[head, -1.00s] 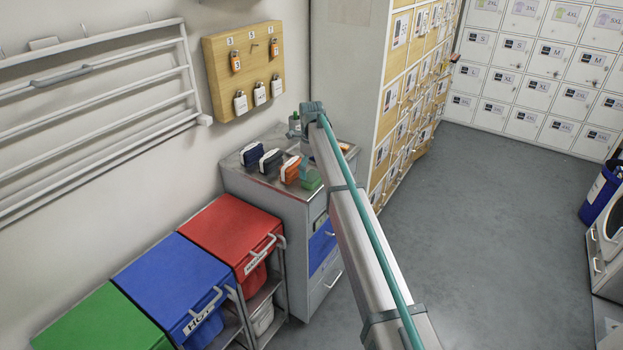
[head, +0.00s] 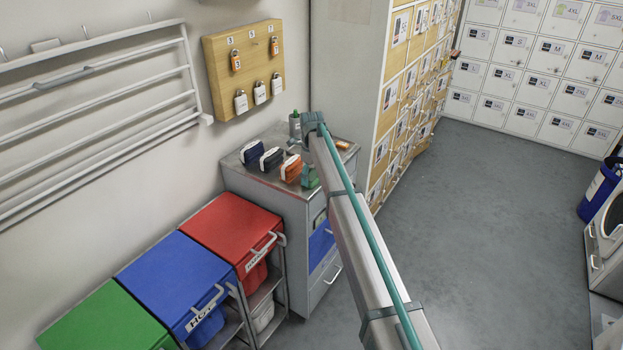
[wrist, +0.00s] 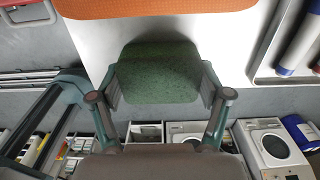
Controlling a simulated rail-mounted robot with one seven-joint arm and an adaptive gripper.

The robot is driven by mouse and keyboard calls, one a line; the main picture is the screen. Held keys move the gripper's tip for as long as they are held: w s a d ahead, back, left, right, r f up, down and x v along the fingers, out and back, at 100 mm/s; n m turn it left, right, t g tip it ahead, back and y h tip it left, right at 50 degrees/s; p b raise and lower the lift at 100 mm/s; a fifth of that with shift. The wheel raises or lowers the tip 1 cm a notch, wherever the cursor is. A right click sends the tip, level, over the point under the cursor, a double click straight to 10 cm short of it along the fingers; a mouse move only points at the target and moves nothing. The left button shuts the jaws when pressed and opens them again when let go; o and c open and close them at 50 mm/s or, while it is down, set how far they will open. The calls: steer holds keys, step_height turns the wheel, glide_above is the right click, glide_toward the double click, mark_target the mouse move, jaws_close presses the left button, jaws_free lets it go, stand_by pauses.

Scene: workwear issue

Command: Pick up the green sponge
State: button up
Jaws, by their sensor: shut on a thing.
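The green sponge (wrist: 160,72) is between the two fingers of my gripper (wrist: 160,85) in the wrist view, with a finger pressed to each side. My gripper is shut on it. In the head view a green piece (head: 310,177) shows at the right end of the row on the grey cabinet top (head: 240,172), beside the orange item (head: 291,168). I cannot tell whether the sponge still touches the cabinet top.
A dark blue item (head: 252,153) and a black item (head: 271,160) stand left of the orange one. Red (head: 230,222) and blue (head: 175,275) bins are in front. Tall lockers (head: 405,90) rise behind on the right.

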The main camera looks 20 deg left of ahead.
mark_target(311, 175)
steer(key=shift+r, duration=0.1)
steer(key=shift+r, duration=0.5)
step_height(311, 175, up, 2)
steer(key=shift+b, duration=0.65)
steer(key=s+d+r+b, duration=0.2)
steer(key=s+r+b, duration=0.3)
steer(key=s+r, duration=0.5)
steer(key=s, duration=0.3)
steer(key=shift+s+d, duration=0.2)
steer(key=shift+s, duration=0.2)
steer(key=shift+o, duration=0.4)
